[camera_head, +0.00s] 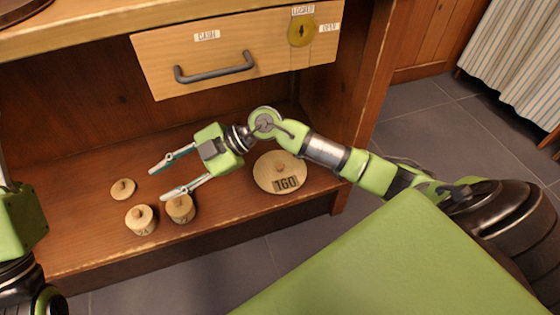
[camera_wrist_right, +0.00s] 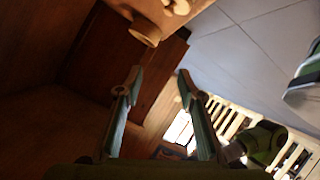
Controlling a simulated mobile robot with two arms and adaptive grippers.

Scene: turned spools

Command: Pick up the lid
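The lid (camera_head: 123,188) looks like a small flat wooden disc with a knob, lying on the wooden shelf (camera_head: 75,225) at the left in the head view. My right gripper (camera_head: 159,183) is open and empty. Its fingers point left towards the lid, with a gap between fingertips and lid. In the right wrist view the two fingers of my right gripper (camera_wrist_right: 160,80) are spread with nothing between them. My left arm shows at the left edge of the head view, but its fingers do not.
Two knobbed wooden pots (camera_head: 141,219) (camera_head: 180,208) stand close to the lid; the right one is just below my lower finger. A round scale (camera_head: 280,173) reading 160 is right of the gripper. A drawer (camera_head: 235,50) with a dark handle is above.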

